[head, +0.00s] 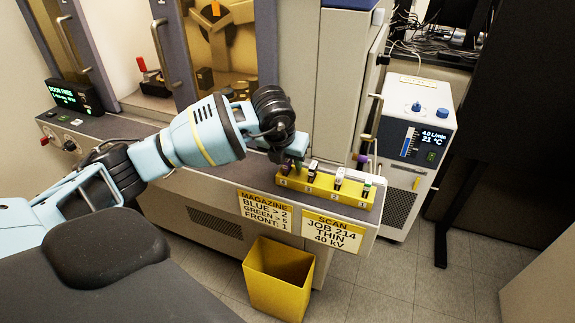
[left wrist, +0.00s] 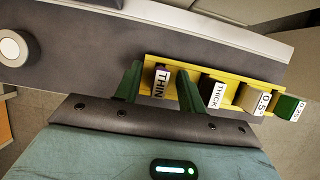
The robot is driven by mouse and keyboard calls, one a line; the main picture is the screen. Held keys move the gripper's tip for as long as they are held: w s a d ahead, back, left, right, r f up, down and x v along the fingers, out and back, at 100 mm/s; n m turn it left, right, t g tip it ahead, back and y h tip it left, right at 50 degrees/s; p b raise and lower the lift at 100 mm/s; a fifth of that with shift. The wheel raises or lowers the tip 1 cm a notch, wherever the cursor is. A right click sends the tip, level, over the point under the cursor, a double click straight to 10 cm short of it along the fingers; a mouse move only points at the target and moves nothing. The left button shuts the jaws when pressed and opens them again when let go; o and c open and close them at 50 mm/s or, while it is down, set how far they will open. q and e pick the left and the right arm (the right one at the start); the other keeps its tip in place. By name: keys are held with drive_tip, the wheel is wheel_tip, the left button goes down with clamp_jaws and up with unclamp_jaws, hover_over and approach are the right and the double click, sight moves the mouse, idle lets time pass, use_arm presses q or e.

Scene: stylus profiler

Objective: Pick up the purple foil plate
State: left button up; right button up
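The purple foil plate (left wrist: 161,82), with a white label reading THIN, stands in the yellow rack (head: 325,195) at its left end. My left gripper (left wrist: 160,72) is open, with one dark green finger on each side of this plate. Gaps show between the plate and both fingers in the left wrist view. In the head view the left gripper (head: 291,160) is low over the rack's left slot and partly hides the plate (head: 284,169). My right gripper is not in view.
Other plates stand to the right in the rack: one labelled THICK (left wrist: 216,94), one labelled 0.5 (left wrist: 256,100) and a green one (left wrist: 289,107). A yellow bin (head: 278,280) stands on the floor below. A white chiller (head: 413,130) stands right of the ledge.

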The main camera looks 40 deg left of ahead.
use_arm(q)
drive_tip(key=shift+c, duration=0.4)
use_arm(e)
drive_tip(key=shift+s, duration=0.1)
use_arm(q)
clamp_jaws()
drive_tip(key=shift+r, duration=0.2)
